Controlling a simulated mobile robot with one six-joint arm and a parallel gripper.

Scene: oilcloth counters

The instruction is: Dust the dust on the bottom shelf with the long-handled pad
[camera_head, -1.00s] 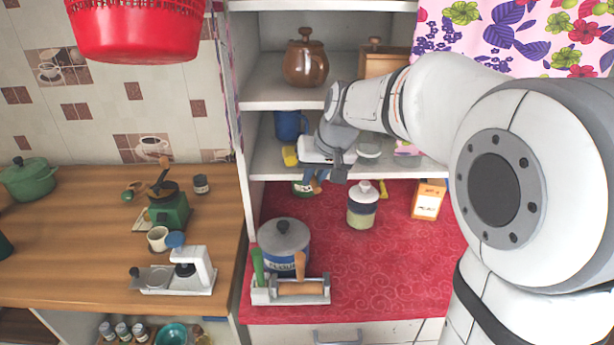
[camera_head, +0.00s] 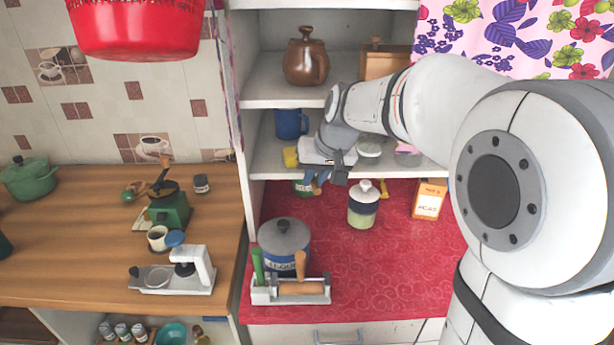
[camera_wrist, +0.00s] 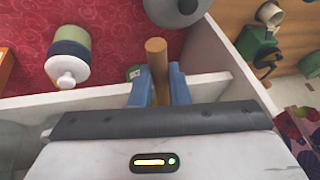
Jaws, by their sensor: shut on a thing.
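My gripper (camera_head: 318,178) is at the front of the bottom shelf (camera_head: 268,160), its blue fingers just below the shelf's front edge in the head view. In the wrist view my gripper (camera_wrist: 156,88) is shut on a round wooden handle (camera_wrist: 157,60), which sticks out beyond the fingers. I take this for the handle of the long-handled pad; its pad end is hidden. A yellow block (camera_head: 290,157) shows on the shelf left of my gripper, and I cannot tell whether it belongs to the pad. I cannot make out the dust clearly.
A blue mug (camera_head: 291,123) stands at the shelf's back left; a pale round dish (camera_head: 369,147) is to the right. Below are a lidded jar (camera_head: 363,207), a box (camera_head: 429,199) and a large canister (camera_head: 284,247). A brown pot (camera_head: 305,60) stands on the shelf above.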

